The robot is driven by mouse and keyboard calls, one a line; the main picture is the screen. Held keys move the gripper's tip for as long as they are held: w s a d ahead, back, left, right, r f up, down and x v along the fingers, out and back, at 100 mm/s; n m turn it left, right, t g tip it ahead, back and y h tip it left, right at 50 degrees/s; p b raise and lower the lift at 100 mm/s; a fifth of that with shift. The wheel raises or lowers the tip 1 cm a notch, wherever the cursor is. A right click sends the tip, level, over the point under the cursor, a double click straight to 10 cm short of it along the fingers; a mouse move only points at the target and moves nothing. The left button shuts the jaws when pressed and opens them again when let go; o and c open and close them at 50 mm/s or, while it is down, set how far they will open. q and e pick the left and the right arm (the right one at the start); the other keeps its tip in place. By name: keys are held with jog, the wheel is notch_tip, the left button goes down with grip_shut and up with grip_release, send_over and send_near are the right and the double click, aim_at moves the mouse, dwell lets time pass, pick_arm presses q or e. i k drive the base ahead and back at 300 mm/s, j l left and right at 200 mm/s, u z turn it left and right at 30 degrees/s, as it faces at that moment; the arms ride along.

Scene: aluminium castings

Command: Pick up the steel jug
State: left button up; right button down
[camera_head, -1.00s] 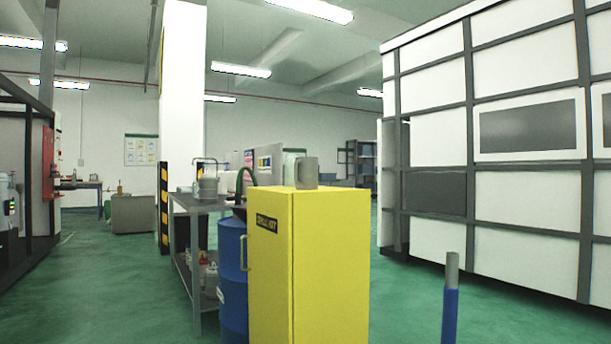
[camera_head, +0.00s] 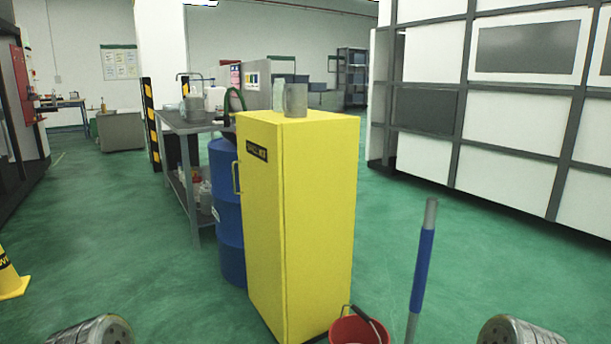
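A grey metal jug (camera_head: 296,101) stands upright on top of the tall yellow cabinet (camera_head: 316,210), near its back edge. It looks like the steel jug. A pale, translucent bottle (camera_head: 279,94) shows just left of the jug, seemingly also on the cabinet top. Neither of my grippers is in view. Only rounded grey parts of my two arms show at the bottom left and bottom right edges, far from the jug.
A blue drum (camera_head: 228,225) and a grey bench (camera_head: 172,124) with containers stand left of the cabinet. A red bucket (camera_head: 359,328) and a blue-sleeved pole (camera_head: 422,265) stand in front at right. A yellow cone (camera_head: 10,277) is far left. Green floor is open at left.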

aim_at(295, 104)
jog(key=j+z, duration=0.1)
jog(key=z, duration=0.3)
jog(key=i+j+z, duration=0.1)
jog(key=z, duration=0.3)
jog(key=j+z, duration=0.15)
jog(key=z, duration=0.25)
jog(key=j+z, duration=0.25)
jog(key=j, duration=0.25)
jog(key=j+z, duration=0.25)
jog(key=j, duration=0.3)
jog(key=k+j+z, duration=0.1)
jog(key=j+z, duration=0.2)
jog(key=j, duration=0.2)
jog(key=k+j+z, duration=0.1)
jog(key=j+z, duration=0.15)
jog(key=j, duration=0.25)
